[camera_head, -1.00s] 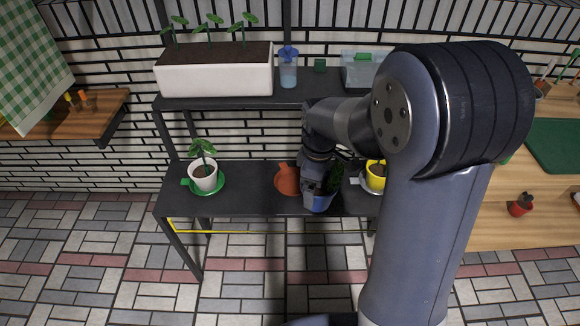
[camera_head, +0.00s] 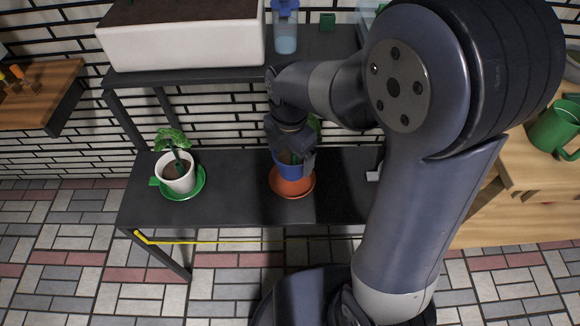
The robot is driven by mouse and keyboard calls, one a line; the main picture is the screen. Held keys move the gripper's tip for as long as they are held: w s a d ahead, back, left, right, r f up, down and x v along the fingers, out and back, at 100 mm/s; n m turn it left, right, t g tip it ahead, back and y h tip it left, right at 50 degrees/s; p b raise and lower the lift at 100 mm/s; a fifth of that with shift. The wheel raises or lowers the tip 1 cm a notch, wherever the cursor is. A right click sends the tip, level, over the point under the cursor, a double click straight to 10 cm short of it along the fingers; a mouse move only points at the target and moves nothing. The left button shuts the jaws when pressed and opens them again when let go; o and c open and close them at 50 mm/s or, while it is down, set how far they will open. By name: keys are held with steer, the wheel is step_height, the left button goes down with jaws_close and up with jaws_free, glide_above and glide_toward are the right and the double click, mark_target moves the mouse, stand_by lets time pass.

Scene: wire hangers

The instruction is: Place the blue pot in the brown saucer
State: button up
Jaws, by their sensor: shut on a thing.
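The blue pot (camera_head: 290,170) holds a green plant (camera_head: 313,127), partly hidden behind my gripper. My gripper (camera_head: 294,155) is shut on the blue pot from above, by its rim side. The brown saucer (camera_head: 293,188) is round and orange-brown and rests on the dark lower shelf. The pot is over the saucer and overlaps its back part in the picture. I cannot tell whether the pot's base touches the saucer. The pot looks about upright.
A white pot (camera_head: 177,176) with a plant stands in a green saucer (camera_head: 197,190) to the left on the lower shelf (camera_head: 232,200). Above, the upper shelf (camera_head: 190,73) carries a white planter (camera_head: 185,42) and a blue bottle (camera_head: 285,28). The shelf between the saucers is clear.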

steer(key=shift+f+b, duration=0.5)
steer(key=shift+f, duration=1.9)
steer(key=shift+f, duration=0.15)
steer(key=o, duration=1)
step_height(320, 180, up, 12)
steer(key=p, duration=0.3)
